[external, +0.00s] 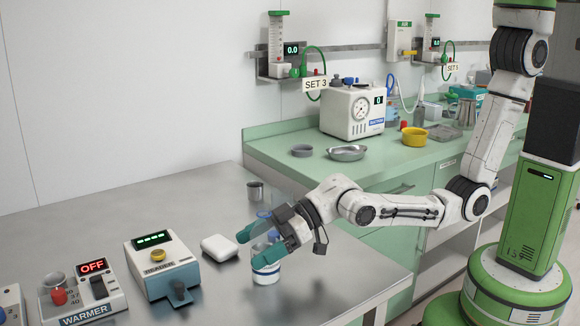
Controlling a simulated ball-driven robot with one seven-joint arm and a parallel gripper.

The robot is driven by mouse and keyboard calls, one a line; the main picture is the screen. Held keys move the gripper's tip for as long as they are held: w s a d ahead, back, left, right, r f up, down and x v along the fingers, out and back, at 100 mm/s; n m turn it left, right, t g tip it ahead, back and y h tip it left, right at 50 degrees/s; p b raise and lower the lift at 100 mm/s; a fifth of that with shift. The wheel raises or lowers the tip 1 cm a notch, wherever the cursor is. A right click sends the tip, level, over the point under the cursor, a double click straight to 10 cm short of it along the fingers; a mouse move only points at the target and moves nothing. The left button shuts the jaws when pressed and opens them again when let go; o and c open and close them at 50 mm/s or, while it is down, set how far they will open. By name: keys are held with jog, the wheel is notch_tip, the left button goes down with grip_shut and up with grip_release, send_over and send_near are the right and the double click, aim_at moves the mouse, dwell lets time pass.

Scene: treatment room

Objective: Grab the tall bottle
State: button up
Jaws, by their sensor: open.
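My gripper (253,246), with teal fingertips, is over the steel table at the centre of the external view. Its jaws are open. A white bottle (266,274) with a blue band stands upright on the table, directly below and behind the fingers in the picture. Its upper part is partly hidden by my gripper, and a bit of blue shows between the fingers. I cannot tell whether the fingers touch it or are around it. A faint clear shape rises behind my gripper; I cannot tell what it belongs to.
A green counter (290,163) with equipment stands behind.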

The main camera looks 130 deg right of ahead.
jog(key=c, duration=1.2)
jog(key=shift+r, duration=0.15)
